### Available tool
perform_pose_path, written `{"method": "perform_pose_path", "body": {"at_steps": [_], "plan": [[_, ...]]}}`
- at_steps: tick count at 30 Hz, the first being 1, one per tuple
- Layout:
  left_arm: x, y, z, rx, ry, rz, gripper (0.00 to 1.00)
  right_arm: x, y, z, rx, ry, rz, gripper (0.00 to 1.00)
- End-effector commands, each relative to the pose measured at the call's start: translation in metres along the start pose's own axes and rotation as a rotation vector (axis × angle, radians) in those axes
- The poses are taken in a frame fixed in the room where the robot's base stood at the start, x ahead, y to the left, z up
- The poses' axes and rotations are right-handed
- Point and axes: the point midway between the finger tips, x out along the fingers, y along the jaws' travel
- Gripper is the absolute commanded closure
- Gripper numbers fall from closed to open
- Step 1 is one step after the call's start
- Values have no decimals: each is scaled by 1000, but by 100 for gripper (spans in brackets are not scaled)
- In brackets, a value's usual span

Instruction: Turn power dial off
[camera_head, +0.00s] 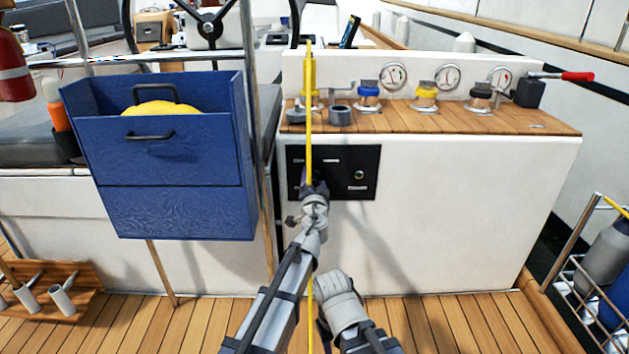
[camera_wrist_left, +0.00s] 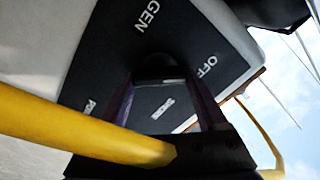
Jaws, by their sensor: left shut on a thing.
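The black power panel (camera_head: 338,172) is set in the white cockpit wall below the wooden ledge. In the left wrist view, the panel (camera_wrist_left: 105,60) carries the labels GEN and OFF and two labels I cannot read surely. My left gripper (camera_head: 314,186) is at the panel's left half. In the left wrist view, its fingers are shut on the dark dial (camera_wrist_left: 158,62), mostly hidden between them. The setting it points to cannot be told.
A thin yellow pole (camera_head: 309,110) stands upright in front of the panel, and a yellow bar (camera_wrist_left: 80,130) crosses the left wrist view. A blue box (camera_head: 175,210) is at left. Gauges and winches line the wooden ledge (camera_head: 500,120). The wall right of the panel is clear.

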Motion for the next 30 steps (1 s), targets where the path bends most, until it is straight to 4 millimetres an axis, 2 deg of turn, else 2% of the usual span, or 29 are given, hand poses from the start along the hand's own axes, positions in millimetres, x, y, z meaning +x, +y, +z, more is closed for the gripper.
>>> {"method": "perform_pose_path", "body": {"at_steps": [18, 19, 25, 30], "plan": [[-1, 0, 1, -35, 0, 0, 81, 0, 0, 0, 0, 0, 0, 50], [-1, 0, 1, -35, 0, 0, 22, 0, 0, 0, 0, 0, 0, 50], [-1, 0, 0, -34, 0, 0, 0, 0, 0, 0, 0, 0, 0, 50], [0, 0, 0, -33, 0, 0, 0, 0, 0, 0, 0, 0, 0, 50]]}}
